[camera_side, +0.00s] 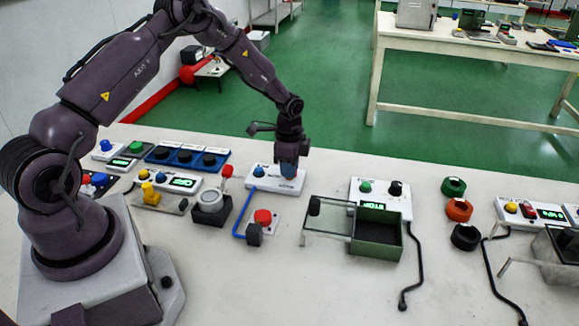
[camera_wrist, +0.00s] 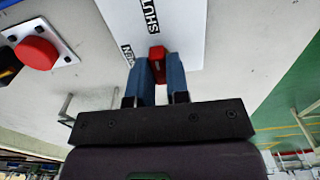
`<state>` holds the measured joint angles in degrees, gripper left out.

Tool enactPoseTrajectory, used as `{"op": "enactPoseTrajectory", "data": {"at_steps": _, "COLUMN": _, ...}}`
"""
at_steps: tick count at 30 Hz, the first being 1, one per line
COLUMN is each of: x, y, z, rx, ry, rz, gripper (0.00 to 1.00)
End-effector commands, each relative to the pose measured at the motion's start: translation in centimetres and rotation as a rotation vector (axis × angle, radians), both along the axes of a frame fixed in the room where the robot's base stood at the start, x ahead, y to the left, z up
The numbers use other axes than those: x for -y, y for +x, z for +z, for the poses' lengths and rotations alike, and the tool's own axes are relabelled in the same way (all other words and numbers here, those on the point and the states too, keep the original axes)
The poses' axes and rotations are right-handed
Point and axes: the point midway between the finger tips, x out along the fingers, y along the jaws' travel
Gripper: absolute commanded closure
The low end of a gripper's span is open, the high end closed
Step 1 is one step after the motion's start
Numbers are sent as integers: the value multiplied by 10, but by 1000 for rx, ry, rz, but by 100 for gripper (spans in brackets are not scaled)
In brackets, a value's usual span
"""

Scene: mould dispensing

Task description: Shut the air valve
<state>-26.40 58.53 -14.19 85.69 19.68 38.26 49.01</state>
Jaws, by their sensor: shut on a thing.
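The air valve appears to be the white panel (camera_side: 283,186) in the middle of the bench, with a blue knob at its left end. In the wrist view the white panel (camera_wrist: 190,22) carries a "SHUT" label and a second, partly hidden label. My gripper (camera_wrist: 160,66) has its two blue fingers closed on a small red handle (camera_wrist: 157,53), between the two labels. In the side view my gripper (camera_side: 288,170) points straight down onto the right part of the panel and hides the handle. The handle's exact angle is hard to tell.
A red button (camera_side: 263,217) on a white plate stands just in front; a blue hose runs beside it. A green tray (camera_side: 398,243) with a clear cover lies to the right. Bare bench lies in front.

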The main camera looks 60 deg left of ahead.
Motion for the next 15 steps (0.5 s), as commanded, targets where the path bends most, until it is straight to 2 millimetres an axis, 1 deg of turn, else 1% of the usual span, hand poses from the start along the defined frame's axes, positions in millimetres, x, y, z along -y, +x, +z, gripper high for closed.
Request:
{"op": "enactPoseTrajectory", "data": {"at_steps": 4, "x": 0, "y": 0, "z": 2, "rx": -1, "ry": 1, "rz": -5, "gripper": 100}}
{"op": "enactPoseTrajectory", "data": {"at_steps": 5, "x": 0, "y": 0, "z": 2, "rx": -1, "ry": 1, "rz": -5, "gripper": 77}}
{"op": "enactPoseTrajectory", "data": {"at_steps": 6, "x": 0, "y": 0, "z": 2, "rx": -1, "ry": 1, "rz": -4, "gripper": 68}}
{"op": "enactPoseTrajectory", "data": {"at_steps": 7, "x": 0, "y": 0, "z": 1, "rx": -1, "ry": 1, "rz": -4, "gripper": 61}}
{"op": "enactPoseTrajectory", "data": {"at_steps": 8, "x": 0, "y": 0, "z": 1, "rx": -1, "ry": 1, "rz": -4, "gripper": 58}}
{"op": "enactPoseTrajectory", "data": {"at_steps": 15, "x": 0, "y": 0, "z": 1, "rx": -1, "ry": 1, "rz": -2, "gripper": 58}}
